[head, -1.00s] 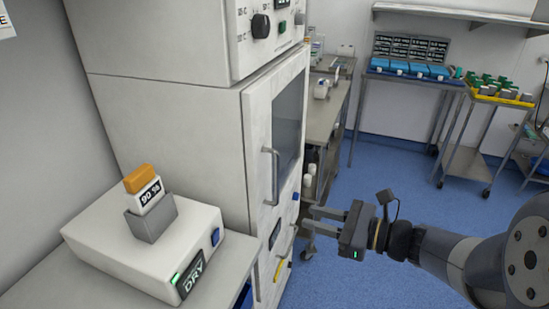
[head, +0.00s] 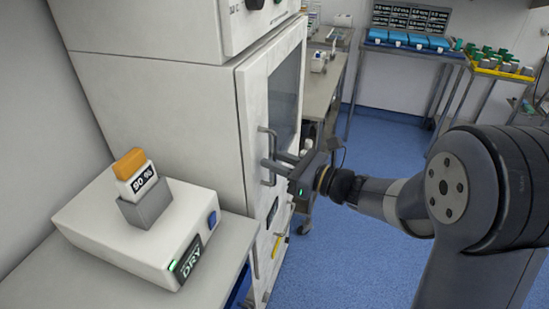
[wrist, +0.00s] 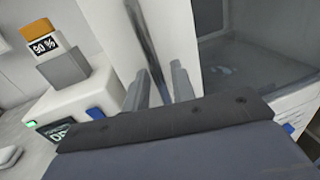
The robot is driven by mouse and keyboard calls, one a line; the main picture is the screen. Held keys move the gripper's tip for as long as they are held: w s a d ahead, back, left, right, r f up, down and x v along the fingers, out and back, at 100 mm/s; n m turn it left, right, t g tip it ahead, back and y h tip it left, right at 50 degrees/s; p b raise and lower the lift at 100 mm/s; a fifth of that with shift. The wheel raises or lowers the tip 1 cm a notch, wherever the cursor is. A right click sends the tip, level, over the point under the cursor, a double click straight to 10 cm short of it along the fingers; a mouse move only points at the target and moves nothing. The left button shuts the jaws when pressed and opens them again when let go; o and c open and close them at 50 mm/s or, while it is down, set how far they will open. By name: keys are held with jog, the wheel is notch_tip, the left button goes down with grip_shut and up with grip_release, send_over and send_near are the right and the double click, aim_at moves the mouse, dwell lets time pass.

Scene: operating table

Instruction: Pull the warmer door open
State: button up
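The warmer is a tall white cabinet, and its door (head: 254,105) has a dark window (head: 285,95). The door looks closed. A vertical metal bar handle (head: 264,140) stands on the door; the bar also shows in the wrist view (wrist: 146,42). My gripper (head: 271,163) is at the lower part of the handle. In the wrist view my gripper's fingers (wrist: 161,86) are apart, with the bar's lower end showing between them. I see gaps beside the bar, and whether either finger touches it cannot be told.
A white device with a DRY display (head: 187,258) stands on a side table at the left, with an orange-topped block (head: 135,170) on it. Carts with blue trays (head: 410,42) and a yellow tray (head: 505,70) stand at the back. Blue floor (head: 350,240) is open below my arm.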

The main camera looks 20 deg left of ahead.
jog(key=shift+w+a, duration=0.1)
jog(key=shift+a, duration=0.2)
jog(key=shift+c, duration=0.6)
grip_shut()
